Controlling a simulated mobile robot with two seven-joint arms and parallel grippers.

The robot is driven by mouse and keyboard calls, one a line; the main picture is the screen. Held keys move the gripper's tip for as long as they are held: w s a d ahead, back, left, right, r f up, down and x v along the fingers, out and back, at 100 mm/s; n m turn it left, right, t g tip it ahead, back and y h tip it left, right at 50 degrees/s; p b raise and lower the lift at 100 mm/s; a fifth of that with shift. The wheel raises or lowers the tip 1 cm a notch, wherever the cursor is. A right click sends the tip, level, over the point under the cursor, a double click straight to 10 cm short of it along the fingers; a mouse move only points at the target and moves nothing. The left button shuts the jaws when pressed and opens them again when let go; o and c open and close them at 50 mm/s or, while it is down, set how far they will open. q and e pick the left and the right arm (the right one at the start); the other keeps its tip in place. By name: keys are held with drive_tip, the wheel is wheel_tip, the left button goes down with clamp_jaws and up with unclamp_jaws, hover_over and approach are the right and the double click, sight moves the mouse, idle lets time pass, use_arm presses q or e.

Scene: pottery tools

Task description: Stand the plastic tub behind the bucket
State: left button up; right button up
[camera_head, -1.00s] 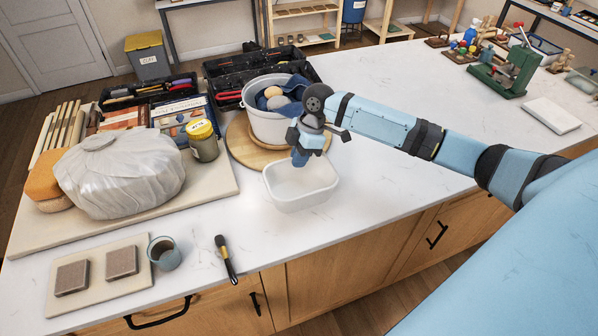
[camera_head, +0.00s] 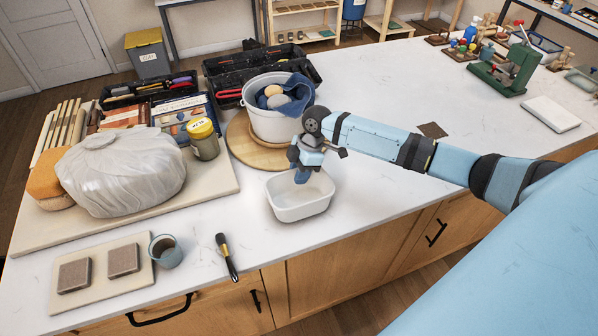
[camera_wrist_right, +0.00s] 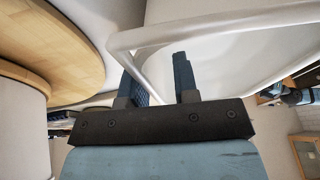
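The white plastic tub (camera_head: 300,214) sits upright on the counter near its front edge, in front of the bucket and slightly right of it. The pale grey bucket (camera_head: 271,126) stands on a round wooden board (camera_head: 240,147) and holds a blue cloth and rounded sponges. My right gripper (camera_head: 298,176) is low at the tub's back left rim. In the right wrist view the tub's rim (camera_wrist_right: 122,42) passes between my spread fingers (camera_wrist_right: 165,85), with a gap beside the right finger. The gripper looks open around the rim. My left gripper is not in view.
A yellow-lidded jar (camera_head: 204,140) and a wrapped clay lump (camera_head: 120,175) are left of the bucket. A black toolbox (camera_head: 225,70) stands behind it. A brush (camera_head: 227,258) and a cup (camera_head: 166,252) lie in front left. The counter right of the bucket is largely clear behind my arm.

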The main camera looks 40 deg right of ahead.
drive_tip(key=shift+r, duration=0.15)
drive_tip(key=b+v, duration=0.1)
drive_tip(key=v, duration=1.1)
